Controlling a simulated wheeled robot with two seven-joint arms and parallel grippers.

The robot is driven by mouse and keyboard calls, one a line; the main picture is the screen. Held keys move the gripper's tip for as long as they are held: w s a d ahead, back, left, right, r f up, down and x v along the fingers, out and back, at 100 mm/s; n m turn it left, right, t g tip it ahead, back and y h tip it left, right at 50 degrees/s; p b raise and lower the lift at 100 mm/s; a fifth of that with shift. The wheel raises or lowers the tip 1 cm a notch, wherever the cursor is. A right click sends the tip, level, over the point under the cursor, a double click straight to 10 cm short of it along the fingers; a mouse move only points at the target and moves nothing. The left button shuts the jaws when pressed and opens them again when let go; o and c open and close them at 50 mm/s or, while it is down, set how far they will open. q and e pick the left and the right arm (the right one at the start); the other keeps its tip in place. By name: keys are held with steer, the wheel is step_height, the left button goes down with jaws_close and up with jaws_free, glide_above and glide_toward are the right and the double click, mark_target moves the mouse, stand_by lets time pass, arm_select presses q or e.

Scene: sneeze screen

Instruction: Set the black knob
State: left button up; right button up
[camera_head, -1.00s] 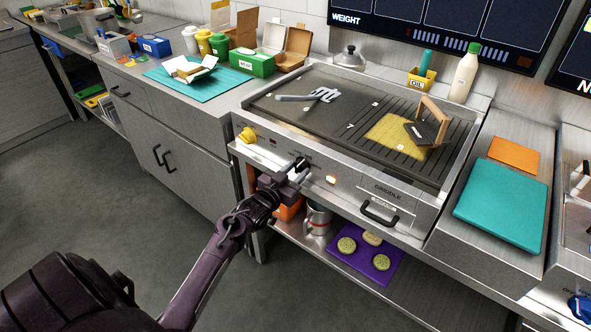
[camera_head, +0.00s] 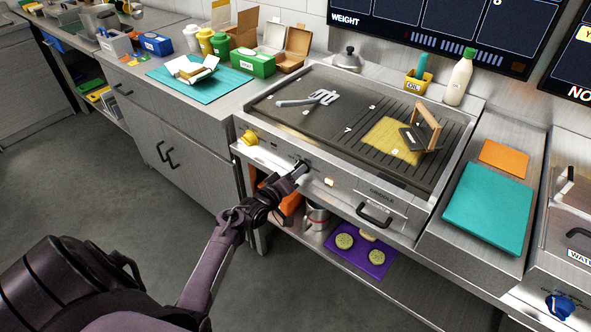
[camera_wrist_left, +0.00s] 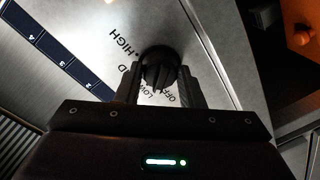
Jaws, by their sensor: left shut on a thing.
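The black knob (camera_wrist_left: 159,68) is on the steel front panel of the griddle, with printed marks such as HIGH, LOW and OFF around it in the left wrist view. My left gripper (camera_wrist_left: 159,90) has one finger on each side of the knob and is shut on it. In the head view my left gripper (camera_head: 298,174) reaches the griddle front, and the knob is mostly hidden there. The exact pointer setting is hard to read. My right gripper is not in view.
A yellow knob (camera_head: 250,138) sits to the left on the same panel, and a black handle (camera_head: 374,216) to the right. A purple mat (camera_head: 352,267) with round patties lies on the shelf below.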

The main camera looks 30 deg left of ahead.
arm_select(q)
steer(key=shift+r+n+p, duration=0.1)
steer(key=shift+n+p, duration=1)
steer(key=shift+n, duration=1.6)
steer(key=o, duration=1)
steer(key=shift+s, duration=0.1)
steer(key=s, duration=0.7)
steer(key=shift+s+a+r, duration=0.2)
steer(key=shift+s+a, duration=0.05)
steer(key=shift+a, duration=0.1)
